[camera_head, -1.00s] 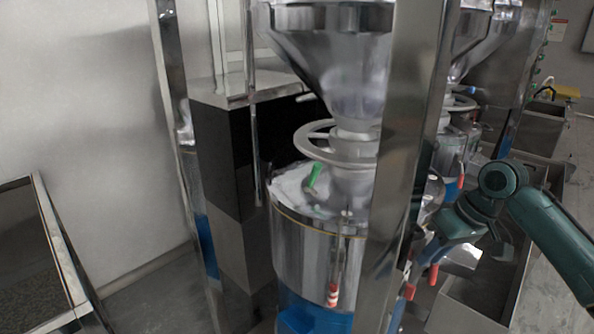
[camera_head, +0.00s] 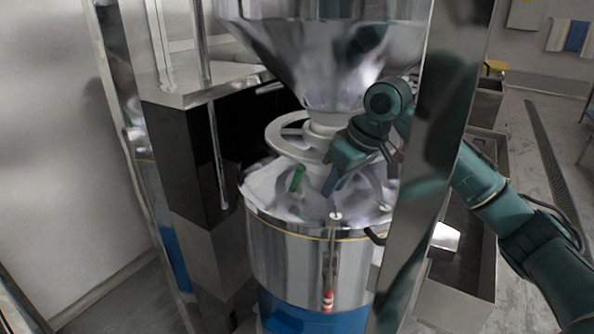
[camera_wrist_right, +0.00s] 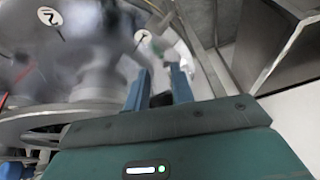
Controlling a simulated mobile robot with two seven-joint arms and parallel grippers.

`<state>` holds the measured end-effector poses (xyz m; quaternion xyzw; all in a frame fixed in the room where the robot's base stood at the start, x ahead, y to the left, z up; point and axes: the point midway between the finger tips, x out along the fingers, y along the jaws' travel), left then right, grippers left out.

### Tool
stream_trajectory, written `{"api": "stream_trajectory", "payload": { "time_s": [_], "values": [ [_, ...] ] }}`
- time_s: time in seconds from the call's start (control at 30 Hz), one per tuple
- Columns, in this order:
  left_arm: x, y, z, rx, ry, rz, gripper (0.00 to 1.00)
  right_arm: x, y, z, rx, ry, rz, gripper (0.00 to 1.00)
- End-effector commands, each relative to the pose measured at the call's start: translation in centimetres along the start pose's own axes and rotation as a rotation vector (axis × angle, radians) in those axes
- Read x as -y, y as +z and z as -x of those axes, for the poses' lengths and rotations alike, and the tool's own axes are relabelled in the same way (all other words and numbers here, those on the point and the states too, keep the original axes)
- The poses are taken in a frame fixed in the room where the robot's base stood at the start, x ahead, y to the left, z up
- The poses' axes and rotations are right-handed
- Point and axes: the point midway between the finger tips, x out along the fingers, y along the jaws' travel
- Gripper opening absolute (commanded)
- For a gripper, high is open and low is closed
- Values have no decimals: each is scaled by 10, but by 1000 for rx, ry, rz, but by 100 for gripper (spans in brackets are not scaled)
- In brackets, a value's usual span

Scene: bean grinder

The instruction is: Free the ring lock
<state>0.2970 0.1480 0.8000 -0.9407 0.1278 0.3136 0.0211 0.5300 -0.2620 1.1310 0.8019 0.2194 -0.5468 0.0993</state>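The grinder's grey ring wheel (camera_head: 277,138) circles the neck under the metal hopper. A short green handle (camera_head: 296,178) stands up from the shiny drum lid (camera_head: 265,190), in front of the ring. My right gripper (camera_head: 354,190) reaches in from the right, over the lid and just right of the neck, and partly covers the ring. In the right wrist view its two blue fingers (camera_wrist_right: 159,86) are apart with nothing between them. A small green-and-white part (camera_wrist_right: 143,37) shows beyond the fingertips, and a grey ring rim (camera_wrist_right: 50,115) lies at left. My left gripper is out of view.
A metal post (camera_head: 440,150) stands in front of my right arm. The large hopper (camera_head: 335,55) hangs above the gripper. A dark cabinet (camera_head: 180,140) is at left. A red-tipped rod (camera_head: 328,300) hangs on the drum front.

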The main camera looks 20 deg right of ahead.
Motion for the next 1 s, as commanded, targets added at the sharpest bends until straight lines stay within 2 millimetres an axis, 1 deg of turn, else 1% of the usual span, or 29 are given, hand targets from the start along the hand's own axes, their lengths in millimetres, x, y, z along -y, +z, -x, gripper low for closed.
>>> {"api": "stream_trajectory", "payload": {
  "time_s": [0.03, 0.2, 0.3, 0.43, 0.5, 0.6, 0.87, 1.0],
  "values": [
    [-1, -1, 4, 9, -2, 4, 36, 5, -13, -1, 0, -4, 3, 24],
    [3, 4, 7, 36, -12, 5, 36, 11, -45, -15, 0, -3, 1, 24],
    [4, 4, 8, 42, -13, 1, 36, 13, -60, -22, 0, -1, 0, 24],
    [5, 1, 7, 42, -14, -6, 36, 16, -74, -30, 0, -1, 1, 24],
    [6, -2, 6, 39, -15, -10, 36, 15, -71, -37, 3, 0, 0, 24],
    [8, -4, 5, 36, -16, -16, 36, 15, -71, -41, 1, 1, 0, 24],
    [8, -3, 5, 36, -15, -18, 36, 15, -71, -43, 0, 1, 0, 24],
    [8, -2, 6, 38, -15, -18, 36, 15, -71, -43, 0, 0, 0, 13]
  ]
}}
